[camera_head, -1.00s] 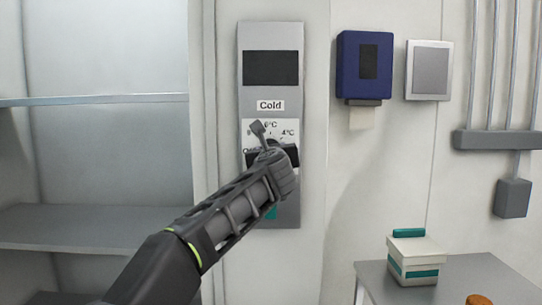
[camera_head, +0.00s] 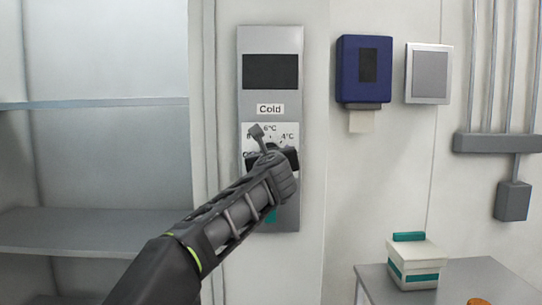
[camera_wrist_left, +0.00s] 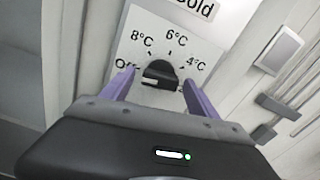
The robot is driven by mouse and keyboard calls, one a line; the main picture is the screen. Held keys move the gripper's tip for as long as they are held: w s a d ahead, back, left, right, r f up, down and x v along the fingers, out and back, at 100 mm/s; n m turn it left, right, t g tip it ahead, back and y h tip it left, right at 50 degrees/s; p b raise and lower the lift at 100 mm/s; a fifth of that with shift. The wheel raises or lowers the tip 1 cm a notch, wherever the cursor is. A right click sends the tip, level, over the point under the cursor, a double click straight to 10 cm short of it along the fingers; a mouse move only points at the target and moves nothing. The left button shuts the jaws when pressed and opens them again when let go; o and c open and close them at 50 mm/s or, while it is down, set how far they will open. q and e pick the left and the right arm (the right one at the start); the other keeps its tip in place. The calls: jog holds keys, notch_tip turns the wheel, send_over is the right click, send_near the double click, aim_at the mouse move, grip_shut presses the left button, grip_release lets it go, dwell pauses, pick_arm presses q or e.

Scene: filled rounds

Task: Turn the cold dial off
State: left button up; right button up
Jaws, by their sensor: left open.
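The cold dial is a black knob (camera_wrist_left: 160,75) on a white plate marked Off, 8°C, 6°C and 4°C, seen in the left wrist view. A pale line on the knob lies toward the Off side. My left gripper (camera_wrist_left: 150,88) is open, with one purple finger on each side of the knob; I cannot tell whether they touch it. In the head view the grey panel (camera_head: 286,115) carries a "Cold" label (camera_head: 270,109), and my left gripper (camera_head: 270,153) covers most of the dial. My right gripper is not in view.
A dark screen (camera_head: 270,71) is at the panel's top. A blue dispenser (camera_head: 363,70) and a grey square plate (camera_head: 430,73) hang to the right. A white box with teal trim (camera_head: 417,258) stands on a table at lower right. Open shelves (camera_head: 100,228) are at left.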

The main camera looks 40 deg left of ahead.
pick_arm(q)
jog(key=shift+s, duration=0.1)
jog(key=b+v, duration=0.1)
jog(key=v, duration=0.6)
jog(key=shift+s+d+b, duration=0.2)
jog(key=shift+d+b, duration=0.05)
jog(key=shift+b, duration=0.15)
